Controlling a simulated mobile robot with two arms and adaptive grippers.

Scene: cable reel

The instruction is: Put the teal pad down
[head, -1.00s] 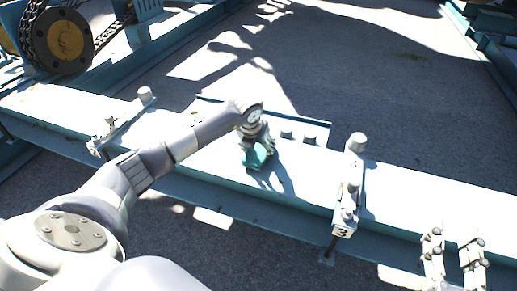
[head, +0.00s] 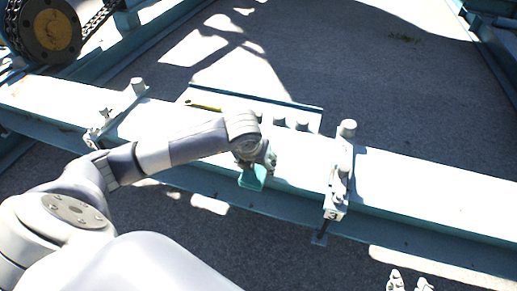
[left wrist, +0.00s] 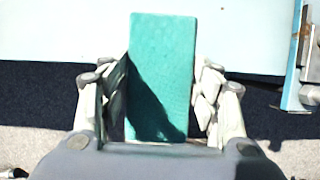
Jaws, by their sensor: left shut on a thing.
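The teal pad (head: 253,177) is a flat rectangular block. My left gripper (head: 256,163) is shut on it, and the pad hangs at the near edge of the pale steel beam (head: 430,178). In the left wrist view the teal pad (left wrist: 161,75) stands between the two fingers of the left gripper (left wrist: 162,95), with a shadow across its lower part. I cannot tell whether the pad touches the beam. My right gripper (head: 409,283) shows only its two fingertips at the bottom edge, apart and empty.
A clamp-like bracket (head: 339,175) stands across the beam right of the pad, another (head: 122,110) to the left. The beam right of the right bracket is clear.

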